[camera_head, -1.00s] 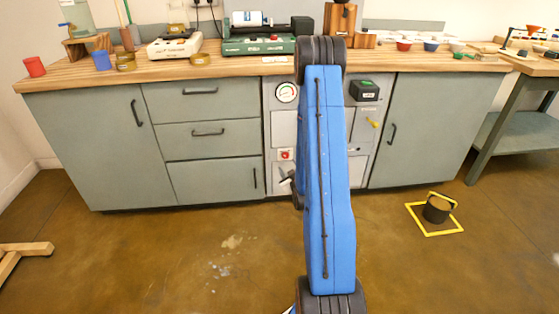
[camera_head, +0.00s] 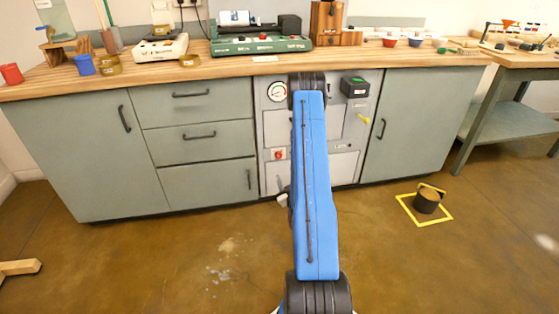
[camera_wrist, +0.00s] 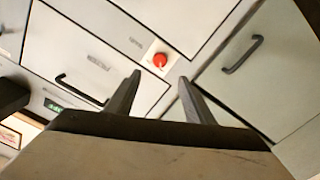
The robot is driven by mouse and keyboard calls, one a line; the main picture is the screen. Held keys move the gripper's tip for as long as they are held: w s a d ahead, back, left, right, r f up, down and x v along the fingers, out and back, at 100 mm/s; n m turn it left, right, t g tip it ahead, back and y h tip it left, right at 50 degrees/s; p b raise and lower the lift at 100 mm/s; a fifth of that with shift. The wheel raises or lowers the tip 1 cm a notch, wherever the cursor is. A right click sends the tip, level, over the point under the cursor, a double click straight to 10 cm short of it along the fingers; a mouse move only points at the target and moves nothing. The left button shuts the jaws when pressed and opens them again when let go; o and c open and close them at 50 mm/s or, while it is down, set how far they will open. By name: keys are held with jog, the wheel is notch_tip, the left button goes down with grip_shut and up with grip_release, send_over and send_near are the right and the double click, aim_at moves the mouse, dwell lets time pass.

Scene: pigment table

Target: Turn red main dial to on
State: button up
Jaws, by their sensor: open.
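The red main dial (camera_head: 279,155) sits on a small white plate low on the grey panel (camera_head: 340,160) between the cabinet fronts. In the wrist view the red dial (camera_wrist: 160,60) shows tilted with the picture, ahead of and between my fingertips. My gripper (camera_wrist: 158,78) is open and empty, its two dark fingers apart. A gap seems to remain between fingers and dial. In the head view my blue arm hides part of the panel, and my gripper (camera_head: 284,199) shows only in part, left of the arm and below the dial. The dial's pointer setting is too small to read.
A round gauge (camera_head: 277,92), a black box with a green top (camera_head: 354,87) and a yellow handle (camera_head: 363,119) are on the panel. Drawer handles (camera_head: 199,136) stick out to the left. A black pot (camera_head: 427,200) stands on the floor at right.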

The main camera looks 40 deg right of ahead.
aim_at(279, 157)
jog(key=x, duration=1.4)
jog(key=shift+a, duration=0.1)
jog(key=shift+c, duration=0.2)
jog(key=c, duration=1)
